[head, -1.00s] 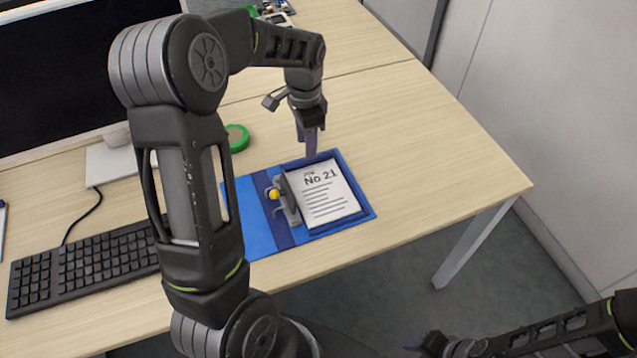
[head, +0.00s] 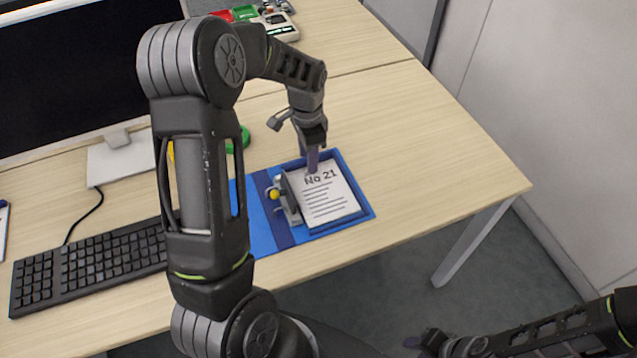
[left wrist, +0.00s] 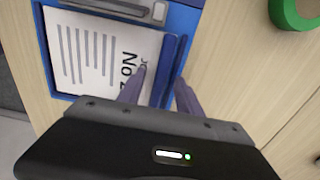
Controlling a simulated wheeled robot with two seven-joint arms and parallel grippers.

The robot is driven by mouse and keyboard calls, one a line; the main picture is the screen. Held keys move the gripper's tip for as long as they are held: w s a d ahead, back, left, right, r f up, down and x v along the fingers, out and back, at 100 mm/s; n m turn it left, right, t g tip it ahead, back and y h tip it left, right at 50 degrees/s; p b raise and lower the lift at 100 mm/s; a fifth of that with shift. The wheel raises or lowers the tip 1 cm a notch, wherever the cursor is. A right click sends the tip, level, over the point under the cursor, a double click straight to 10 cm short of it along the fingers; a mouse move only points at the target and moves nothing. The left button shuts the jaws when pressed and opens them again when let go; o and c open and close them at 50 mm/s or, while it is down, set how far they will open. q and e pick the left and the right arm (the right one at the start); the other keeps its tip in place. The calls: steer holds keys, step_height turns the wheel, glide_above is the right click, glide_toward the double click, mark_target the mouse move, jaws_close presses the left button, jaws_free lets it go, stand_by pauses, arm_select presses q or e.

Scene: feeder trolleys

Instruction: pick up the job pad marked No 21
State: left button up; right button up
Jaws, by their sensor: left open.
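My left gripper (head: 312,168) points down at the pad's far edge, by the printed number, open. In the left wrist view its two fingers (left wrist: 158,92) stand apart, one over the paper and one beyond the blue edge. I cannot tell whether they touch the pad. My right gripper (head: 425,340) is low at the bottom, away from the table, its jaws unclear.
A keyboard (head: 90,262) and a monitor (head: 80,75) are at the left. A green ring (head: 243,140) lies behind the pad, partly hidden by my left arm. Coloured items (head: 270,20) are at the back. The table's right side is clear.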

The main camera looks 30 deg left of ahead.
arm_select(q)
jaws_close()
stand_by(0.3)
stand_by(0.3)
